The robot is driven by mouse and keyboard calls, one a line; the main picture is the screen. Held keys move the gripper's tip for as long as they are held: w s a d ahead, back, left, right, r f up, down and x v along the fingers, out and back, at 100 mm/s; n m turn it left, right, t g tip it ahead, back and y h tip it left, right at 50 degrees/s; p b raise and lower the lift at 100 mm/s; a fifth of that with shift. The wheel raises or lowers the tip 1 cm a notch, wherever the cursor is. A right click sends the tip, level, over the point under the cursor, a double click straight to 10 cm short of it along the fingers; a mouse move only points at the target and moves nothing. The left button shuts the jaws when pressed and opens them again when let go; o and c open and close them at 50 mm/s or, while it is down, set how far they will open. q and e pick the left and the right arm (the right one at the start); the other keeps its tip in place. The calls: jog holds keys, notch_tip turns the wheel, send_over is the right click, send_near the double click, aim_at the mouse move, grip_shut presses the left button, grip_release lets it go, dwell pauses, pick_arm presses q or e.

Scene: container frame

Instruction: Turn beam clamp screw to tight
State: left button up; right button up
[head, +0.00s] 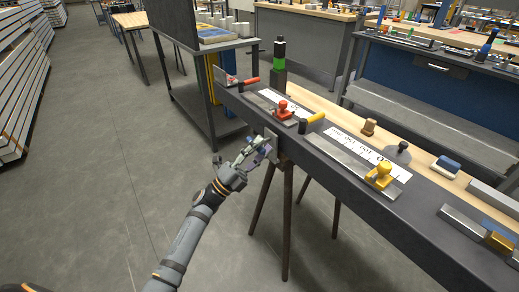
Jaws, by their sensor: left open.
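My left gripper (255,154) reaches in from the lower left to the near side of a dark beam (320,160). It is open, with its fingers close to a small grey beam clamp (272,141) on the beam's near face. The clamp's screw is small and mostly hidden by the fingers, so I cannot tell how it is turned or whether the fingers touch it. My right gripper is not in view.
The beam stands on dark trestle legs (287,215). On top are a red-knobbed tool (282,111), a yellow-knobbed tool (379,176) and white scales (343,142). A grey table (176,47) stands behind left. The floor (90,190) at left is clear.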

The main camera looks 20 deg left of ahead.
pick_arm(q)
jog(key=shift+s+a+f, duration=0.1)
jog(key=shift+a, duration=0.05)
jog(key=v, duration=0.7)
